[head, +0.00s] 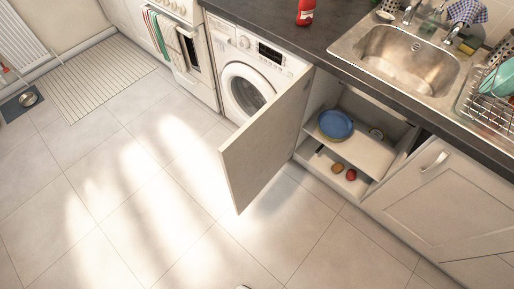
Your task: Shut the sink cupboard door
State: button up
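The sink cupboard door (264,152) stands wide open in the head view. It is hinged on the left side of the cupboard and sticks out over the floor, partly in front of the washing machine. The open cupboard (352,158) is under the counter by the sink. Reddish round items (338,168) lie at the bottom. My gripper is not in view; only a tiny pale sliver, which I cannot identify, shows at the bottom edge.
The washing machine (228,64) stands left of the cupboard, then an oven (190,48) with towels. A closed cupboard front (445,205) is on the right. A sink (402,60) and dish rack (488,100) are above. The tiled floor (130,190) in front is clear.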

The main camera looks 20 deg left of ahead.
aim_at(252, 157)
jog(key=j+z, duration=0.1)
jog(key=j, duration=0.9)
jog(key=k+j+z, duration=0.15)
jog(key=j, duration=0.85)
jog(key=j+z, duration=0.15)
jog(key=j, duration=0.35)
jog(key=k+j+z, duration=0.1)
jog(key=j, duration=0.4)
jog(key=k+j, duration=0.15)
jog(key=j, duration=0.3)
jog(key=z, duration=0.05)
